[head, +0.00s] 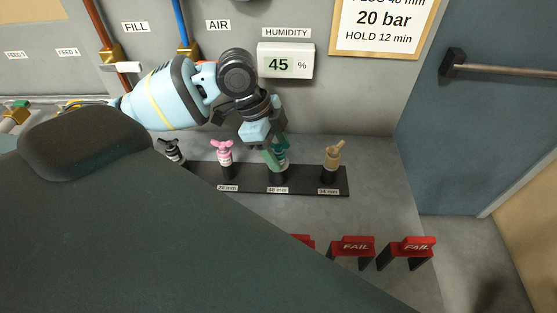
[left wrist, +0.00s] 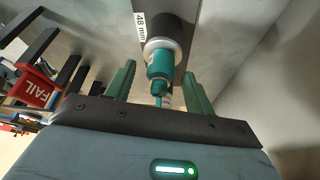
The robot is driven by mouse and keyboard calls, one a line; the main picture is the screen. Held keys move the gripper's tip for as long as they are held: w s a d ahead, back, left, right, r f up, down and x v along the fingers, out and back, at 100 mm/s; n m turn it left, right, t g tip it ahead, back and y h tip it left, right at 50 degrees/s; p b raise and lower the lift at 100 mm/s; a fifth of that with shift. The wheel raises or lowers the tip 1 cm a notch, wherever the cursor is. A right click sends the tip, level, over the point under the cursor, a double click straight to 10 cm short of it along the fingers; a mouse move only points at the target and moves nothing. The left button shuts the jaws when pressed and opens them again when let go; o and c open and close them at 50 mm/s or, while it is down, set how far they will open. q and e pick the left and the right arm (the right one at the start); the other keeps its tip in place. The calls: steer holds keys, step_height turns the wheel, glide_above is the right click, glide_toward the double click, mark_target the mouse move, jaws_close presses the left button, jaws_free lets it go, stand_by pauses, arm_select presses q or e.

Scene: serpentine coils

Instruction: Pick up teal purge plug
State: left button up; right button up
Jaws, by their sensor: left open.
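The teal purge plug (left wrist: 160,66) stands in the dark rack (head: 300,187), in the slot labelled 48 mm. In the head view the plug (head: 282,163) is partly hidden behind my left gripper. My left gripper (head: 275,155) is open, with its green fingers on either side of the plug's top. In the left wrist view the fingers of the left gripper (left wrist: 158,88) stand apart, with a gap between each finger and the plug. My right gripper is not in view.
A pink plug (head: 224,152) and a black plug (head: 173,151) stand left of the teal one, and a tan plug (head: 333,155) stands right. Red FAIL stands (head: 352,247) are in front. A wall with a humidity display (head: 286,62) is close behind.

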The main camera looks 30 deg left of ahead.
arm_select(q)
steer(key=shift+d+f, duration=0.15)
steer(key=shift+f, duration=0.3)
jaws_close()
steer(key=shift+r, duration=0.1)
steer(key=shift+r, duration=0.1)
